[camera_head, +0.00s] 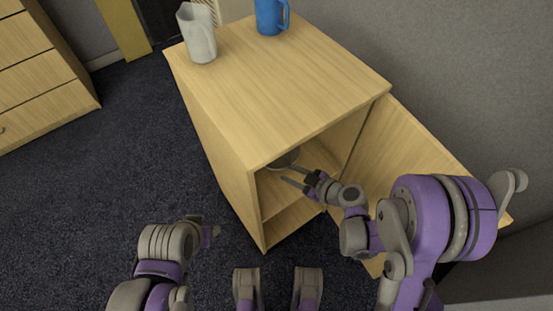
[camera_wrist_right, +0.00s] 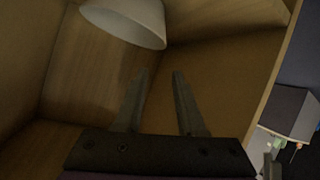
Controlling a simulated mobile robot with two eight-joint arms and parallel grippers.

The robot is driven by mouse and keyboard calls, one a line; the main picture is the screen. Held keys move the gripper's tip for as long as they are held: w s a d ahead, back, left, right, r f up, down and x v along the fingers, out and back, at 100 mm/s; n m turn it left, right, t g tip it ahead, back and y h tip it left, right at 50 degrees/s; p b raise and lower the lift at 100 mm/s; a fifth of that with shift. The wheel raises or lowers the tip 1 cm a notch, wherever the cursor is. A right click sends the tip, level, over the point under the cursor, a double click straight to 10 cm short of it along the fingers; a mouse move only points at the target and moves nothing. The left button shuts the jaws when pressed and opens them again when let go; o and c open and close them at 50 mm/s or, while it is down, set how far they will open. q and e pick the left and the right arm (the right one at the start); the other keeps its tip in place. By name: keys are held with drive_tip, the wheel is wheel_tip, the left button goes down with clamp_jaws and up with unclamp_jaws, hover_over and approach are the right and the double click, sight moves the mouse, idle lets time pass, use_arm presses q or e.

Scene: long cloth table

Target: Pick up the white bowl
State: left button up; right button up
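The white bowl (camera_wrist_right: 128,20) is inside the wooden cabinet, at the top of the right wrist view, partly cut off by the frame. In the head view only a small part of the bowl (camera_head: 285,160) shows under the cabinet top. My right gripper (camera_head: 294,176) reaches into the open cabinet front. In the wrist view its two fingers (camera_wrist_right: 160,75) are apart, with nothing between them, pointing toward the bowl's side of the compartment and short of its rim. My left gripper (camera_head: 213,232) is low outside the cabinet, and its fingers are not clear.
The cabinet (camera_head: 280,75) has an open door (camera_head: 410,150) on the right, beside my right arm. A grey-white pitcher (camera_head: 198,35) and a blue mug (camera_head: 270,15) stand on top. A drawer unit (camera_head: 35,75) is at far left. Dark carpet between is clear.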

drive_tip(key=shift+n+t+y, duration=0.3)
drive_tip(key=shift+n+y, duration=0.1)
drive_tip(key=shift+n, duration=0.3)
drive_tip(key=w+a+f, duration=0.1)
drive_tip(key=f, duration=0.1)
drive_tip(key=w+a+f+b, duration=0.1)
drive_tip(key=a, duration=0.1)
drive_tip(key=w+a+f, duration=0.1)
drive_tip(key=w+f, duration=0.1)
drive_tip(key=shift+w+a+f+b, duration=0.1)
drive_tip(key=shift+a+f+b, duration=0.1)
drive_tip(key=shift+f+b, duration=0.15)
drive_tip(key=x, duration=0.5)
drive_tip(key=shift+a+r+b, duration=0.15)
drive_tip(key=shift+a+b, duration=0.1)
drive_tip(key=shift+b, duration=0.15)
use_arm(q)
wheel_tip(320, 180, down, 4)
drive_tip(key=shift+w+r, duration=0.1)
drive_tip(key=shift+w, duration=0.05)
use_arm(e)
clamp_jaws()
